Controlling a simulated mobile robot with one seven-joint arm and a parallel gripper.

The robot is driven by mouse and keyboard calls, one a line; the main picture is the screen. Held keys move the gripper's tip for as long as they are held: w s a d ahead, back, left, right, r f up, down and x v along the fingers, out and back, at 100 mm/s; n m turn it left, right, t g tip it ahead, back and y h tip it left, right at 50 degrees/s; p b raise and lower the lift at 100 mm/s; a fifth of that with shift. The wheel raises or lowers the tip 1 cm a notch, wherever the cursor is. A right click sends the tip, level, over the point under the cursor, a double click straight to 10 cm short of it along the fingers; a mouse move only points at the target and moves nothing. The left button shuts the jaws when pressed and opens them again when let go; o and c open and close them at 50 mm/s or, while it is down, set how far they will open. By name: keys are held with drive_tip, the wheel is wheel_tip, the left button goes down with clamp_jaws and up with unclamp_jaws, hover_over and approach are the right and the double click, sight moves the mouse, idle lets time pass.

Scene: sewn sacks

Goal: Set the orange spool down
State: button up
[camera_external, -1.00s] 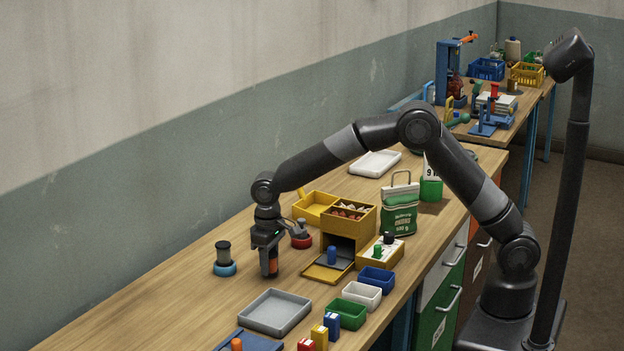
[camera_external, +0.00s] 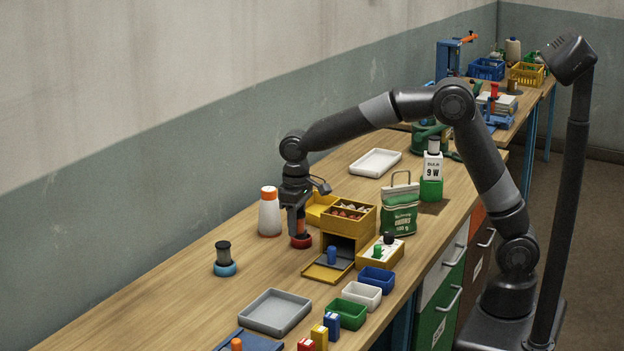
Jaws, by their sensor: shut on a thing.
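My gripper (camera_external: 300,228) is shut on the orange spool (camera_external: 303,228), of which only a small strip shows between the fingers. The gripper points down over the round red base (camera_external: 301,242) on the bench, left of the yellow drawer unit. The spool is right above the red base or on it; I cannot tell whether they touch. The fingers hide most of the spool and whatever stands on the base.
A black spool on a blue base (camera_external: 225,262) is farther left. The yellow drawer unit (camera_external: 342,228) is close on the right. Bench room is clear at front left.

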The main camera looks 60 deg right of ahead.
drive_tip(key=s+a, duration=0.8)
drive_tip(key=a, duration=0.3)
hover_over(284, 319)
drive_tip(key=f, duration=0.6)
drive_tip(key=shift+d+f, duration=0.1)
drive_tip(key=shift+d, duration=0.15)
drive_tip(key=shift+a+f, duration=0.15)
drive_tip(key=shift+f, duration=2)
drive_tip(key=shift+f, duration=0.1)
drive_tip(key=o, duration=1)
drive_tip(key=shift+c, duration=0.2)
